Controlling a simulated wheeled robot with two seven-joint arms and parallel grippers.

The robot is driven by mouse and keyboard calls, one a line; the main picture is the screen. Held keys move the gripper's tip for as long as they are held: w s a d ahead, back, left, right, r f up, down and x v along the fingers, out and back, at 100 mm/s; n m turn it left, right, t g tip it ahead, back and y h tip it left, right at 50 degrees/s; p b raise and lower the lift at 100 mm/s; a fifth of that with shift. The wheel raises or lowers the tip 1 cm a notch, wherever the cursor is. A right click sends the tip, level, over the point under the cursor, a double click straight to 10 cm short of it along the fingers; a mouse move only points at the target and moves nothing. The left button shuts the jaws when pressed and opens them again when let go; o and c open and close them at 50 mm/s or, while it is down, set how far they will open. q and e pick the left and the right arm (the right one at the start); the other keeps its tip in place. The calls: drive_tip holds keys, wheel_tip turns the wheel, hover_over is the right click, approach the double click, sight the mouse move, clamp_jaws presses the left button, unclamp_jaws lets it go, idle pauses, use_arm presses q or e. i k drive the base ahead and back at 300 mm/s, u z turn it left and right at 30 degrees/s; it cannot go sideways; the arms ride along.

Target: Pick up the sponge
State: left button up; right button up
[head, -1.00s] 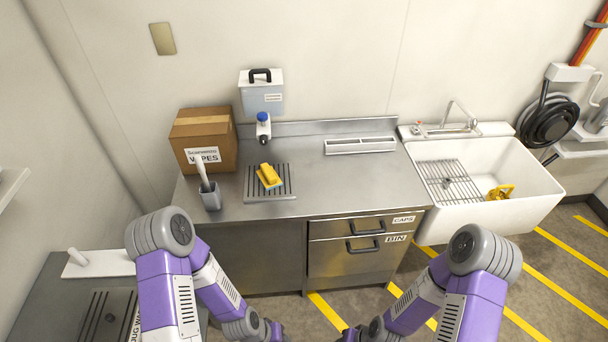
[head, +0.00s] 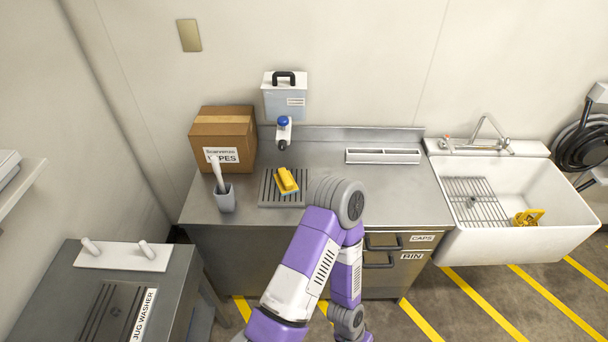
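The sponge (head: 287,180) is a small yellow block. It lies on the slotted drain plate (head: 266,198) set on the steel counter, below the blue-capped tap or dispenser nozzle. One of my purple and white arms reaches up in the middle of the head view, its elbow just right of the drain plate in the picture, and its forearm drops out at the bottom edge. Neither of my grippers shows. Nothing holds the sponge.
A cardboard wipes box (head: 223,132) and a grey cup with a brush (head: 224,198) stand left of the drain plate. A white slotted tray (head: 383,156) lies at the back right. A white sink (head: 557,200) adjoins the counter. A jug washer bench (head: 78,262) stands at the left.

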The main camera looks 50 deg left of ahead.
sight(284, 180)
drive_tip(key=i, duration=0.85)
drive_tip(key=u, duration=2.55)
